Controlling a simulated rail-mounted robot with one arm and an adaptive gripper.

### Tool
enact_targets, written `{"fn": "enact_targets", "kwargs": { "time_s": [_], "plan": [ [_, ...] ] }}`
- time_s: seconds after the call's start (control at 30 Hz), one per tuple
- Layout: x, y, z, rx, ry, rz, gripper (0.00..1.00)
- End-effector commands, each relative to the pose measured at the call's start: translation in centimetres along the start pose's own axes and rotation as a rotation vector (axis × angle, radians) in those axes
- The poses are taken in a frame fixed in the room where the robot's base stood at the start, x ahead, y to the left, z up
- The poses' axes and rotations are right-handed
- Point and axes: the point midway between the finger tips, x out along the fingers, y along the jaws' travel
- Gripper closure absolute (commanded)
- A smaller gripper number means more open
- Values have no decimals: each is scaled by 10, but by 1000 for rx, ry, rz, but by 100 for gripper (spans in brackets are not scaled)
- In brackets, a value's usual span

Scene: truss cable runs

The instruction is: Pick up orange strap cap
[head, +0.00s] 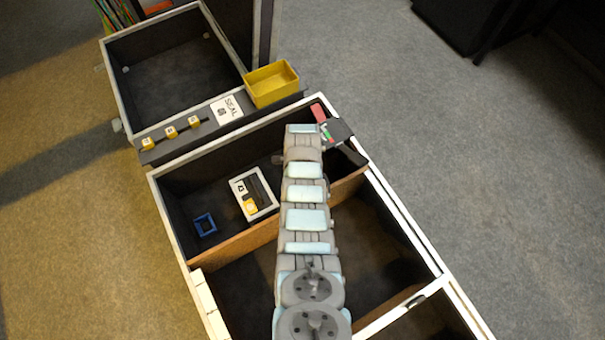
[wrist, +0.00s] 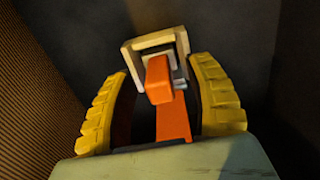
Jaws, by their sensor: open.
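In the wrist view, an orange piece, which looks like the strap cap (wrist: 160,82), stands between the two yellow finger pads of my gripper (wrist: 160,68). It has a blocky upper end and a flat orange strip running down from it. A pale square frame (wrist: 153,43) surrounds or sits behind its upper end. My gripper is open, with dark gaps visible between the pads and the orange strip. In the head view, my arm reaches over the far right corner of the box compartment; my fingers and the cap cannot be made out there.
The far compartment has dark walls and a brown divider (head: 238,246). In it are a blue square piece (head: 204,225) and a white panel (head: 239,186). A yellow bin (head: 271,84) and a ledge with small yellow blocks (head: 170,131) lie beyond. Walls flank my gripper closely.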

Motion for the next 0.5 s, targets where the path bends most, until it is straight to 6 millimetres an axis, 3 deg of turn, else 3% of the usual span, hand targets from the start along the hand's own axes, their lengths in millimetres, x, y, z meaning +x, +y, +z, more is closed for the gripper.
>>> {"fn": "enact_targets", "kwargs": {
  "time_s": [0.3,0.5],
  "plan": [
    [3,0,0,0,-1,1,48],
    [3,0,0,0,0,1,100]
  ]
}}
